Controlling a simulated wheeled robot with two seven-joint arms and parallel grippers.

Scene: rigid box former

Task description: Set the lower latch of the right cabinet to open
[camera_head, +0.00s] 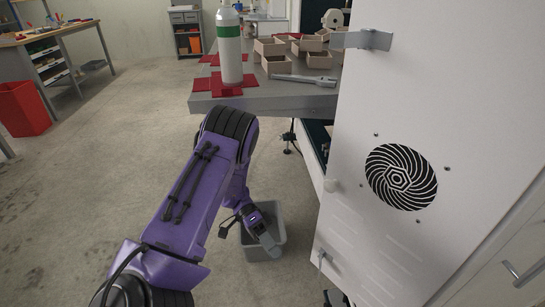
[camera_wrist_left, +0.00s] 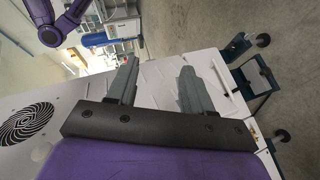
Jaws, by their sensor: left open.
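The right cabinet (camera_head: 385,120) is a white panel with a round black fan grille, standing at the right of the head view; its grille also shows in the left wrist view (camera_wrist_left: 27,122). A small metal lower latch (camera_head: 322,258) sits near its bottom left edge. A larger grey latch (camera_head: 368,39) is at its top left edge. My left gripper (camera_head: 270,243) is low, to the left of the lower latch and apart from it in the head view. In the wrist view its two grey fingers (camera_wrist_left: 160,88) are spread and empty, in front of white panels. My right gripper is not in view.
A grey bin (camera_head: 276,220) stands on the floor behind my left gripper. A grey workbench (camera_head: 265,98) with a green-banded white cylinder (camera_head: 230,60) and wooden boxes (camera_head: 275,65) is behind. Open floor lies to the left, with a red bin (camera_head: 22,108) farther off.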

